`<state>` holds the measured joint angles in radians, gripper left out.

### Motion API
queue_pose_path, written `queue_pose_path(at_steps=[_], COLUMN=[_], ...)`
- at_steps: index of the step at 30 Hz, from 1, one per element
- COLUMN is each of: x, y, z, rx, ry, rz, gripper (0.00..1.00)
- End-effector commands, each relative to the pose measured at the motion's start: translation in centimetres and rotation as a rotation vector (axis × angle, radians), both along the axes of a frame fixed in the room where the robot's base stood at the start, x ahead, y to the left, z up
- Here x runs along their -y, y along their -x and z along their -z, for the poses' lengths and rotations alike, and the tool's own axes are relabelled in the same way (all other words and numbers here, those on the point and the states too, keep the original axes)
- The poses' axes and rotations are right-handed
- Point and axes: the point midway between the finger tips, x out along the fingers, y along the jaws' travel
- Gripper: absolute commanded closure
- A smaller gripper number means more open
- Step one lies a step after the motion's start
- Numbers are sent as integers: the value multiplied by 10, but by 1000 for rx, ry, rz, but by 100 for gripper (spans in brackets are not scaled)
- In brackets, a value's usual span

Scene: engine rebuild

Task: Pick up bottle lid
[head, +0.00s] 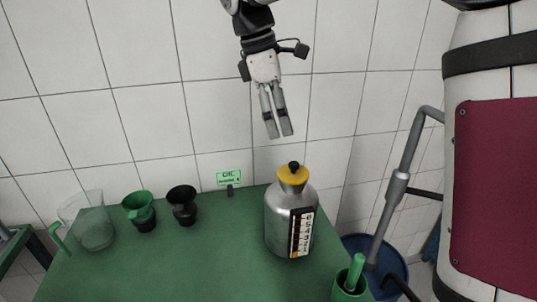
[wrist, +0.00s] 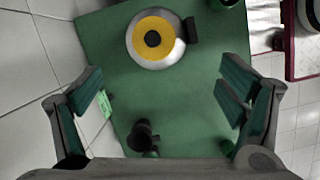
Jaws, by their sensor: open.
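The bottle lid (head: 293,175) is yellow with a black knob on top. It sits on the neck of a metal bottle (head: 281,222) that stands upright on the green table and has a black and white number scale on its side. In the wrist view the lid (wrist: 153,39) shows from above as a yellow ring around a dark centre, near the top of the picture. My gripper (head: 279,135) hangs above the lid and a little to the left in the head view, apart from it. Its two fingers (wrist: 167,97) are spread wide and empty.
On the green table (head: 180,265) stand a clear jug (head: 93,222), a green funnel (head: 139,208), a black funnel (head: 183,204) and a small green sign (head: 229,178). A green cup (head: 350,285) is at the front right. A tiled wall is behind.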

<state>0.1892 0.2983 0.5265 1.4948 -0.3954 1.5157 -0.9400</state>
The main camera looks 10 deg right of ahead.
Motion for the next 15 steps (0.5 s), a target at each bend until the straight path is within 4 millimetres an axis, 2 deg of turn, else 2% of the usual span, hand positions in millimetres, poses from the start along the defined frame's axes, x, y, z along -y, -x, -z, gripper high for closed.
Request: queue_pose_path(at_steps=[3,7,15], x=[0,3,16], y=[-11,-13,-9], z=[3,13,60], rx=[-28,-40,-41], ry=[-7,-9,-9], rz=[-42,-57,-55], gripper=[11,11,11])
